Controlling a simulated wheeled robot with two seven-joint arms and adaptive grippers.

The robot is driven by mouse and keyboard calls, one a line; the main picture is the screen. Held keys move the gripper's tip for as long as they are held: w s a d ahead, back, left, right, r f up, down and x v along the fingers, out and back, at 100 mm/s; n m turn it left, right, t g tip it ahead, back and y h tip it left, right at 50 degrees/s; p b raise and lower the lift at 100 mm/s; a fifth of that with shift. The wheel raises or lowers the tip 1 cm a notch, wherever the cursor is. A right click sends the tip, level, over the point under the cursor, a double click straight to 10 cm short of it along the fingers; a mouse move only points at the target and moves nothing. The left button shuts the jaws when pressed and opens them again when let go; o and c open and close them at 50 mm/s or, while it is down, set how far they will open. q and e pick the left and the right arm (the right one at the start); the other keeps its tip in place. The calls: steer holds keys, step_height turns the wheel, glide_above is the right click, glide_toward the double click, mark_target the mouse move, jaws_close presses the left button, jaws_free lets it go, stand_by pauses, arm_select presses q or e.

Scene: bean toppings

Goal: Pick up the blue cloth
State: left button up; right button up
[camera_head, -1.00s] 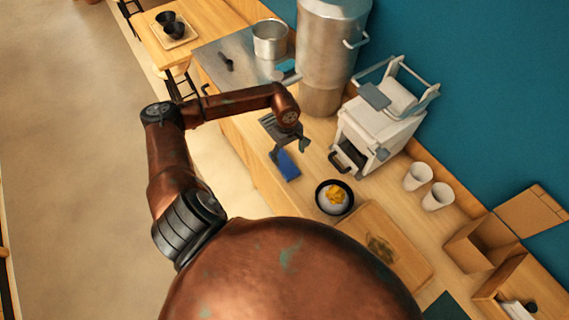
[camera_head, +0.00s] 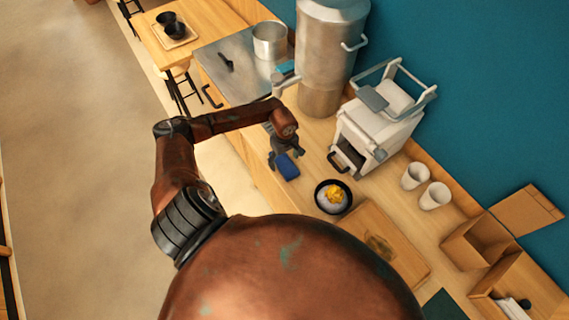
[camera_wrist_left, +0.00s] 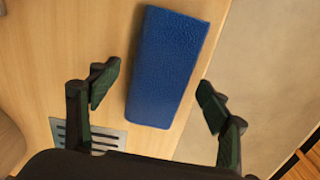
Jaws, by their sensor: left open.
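The blue cloth (camera_head: 287,166) lies flat on the wooden counter near its front edge, left of the black bowl. In the left wrist view the cloth (camera_wrist_left: 167,68) is a long blue rectangle with a rough surface. My left gripper (camera_head: 283,157) is above the counter at the cloth. In the left wrist view the left gripper (camera_wrist_left: 155,95) is open, with one finger on either side of the cloth's near end. The fingers look apart from the cloth. My right gripper is not in view.
A black bowl (camera_head: 320,203) with white and yellow food stands right of the cloth. Behind are a white machine (camera_head: 378,132) and a tall metal urn (camera_head: 325,60). A slotted metal plate (camera_wrist_left: 100,140) lies near the left finger. The counter edge drops to the floor.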

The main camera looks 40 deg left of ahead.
mark_target(284, 162)
arm_select(q)
steer(key=c, duration=1.2)
steer(key=shift+c, duration=0.2)
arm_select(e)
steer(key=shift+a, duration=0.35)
arm_select(q)
steer(key=shift+r, duration=0.4)
step_height(284, 162, up, 3)
steer(key=shift+s+f+b, duration=0.15)
steer(key=shift+f+b, duration=0.05)
steer(key=shift+b, duration=0.6)
steer(key=s+d+r+b, duration=0.2)
steer(key=s+r, duration=0.7)
steer(key=s, duration=0.4)
steer(key=shift+s+r+b, duration=0.3)
steer(key=shift+b, duration=0.05)
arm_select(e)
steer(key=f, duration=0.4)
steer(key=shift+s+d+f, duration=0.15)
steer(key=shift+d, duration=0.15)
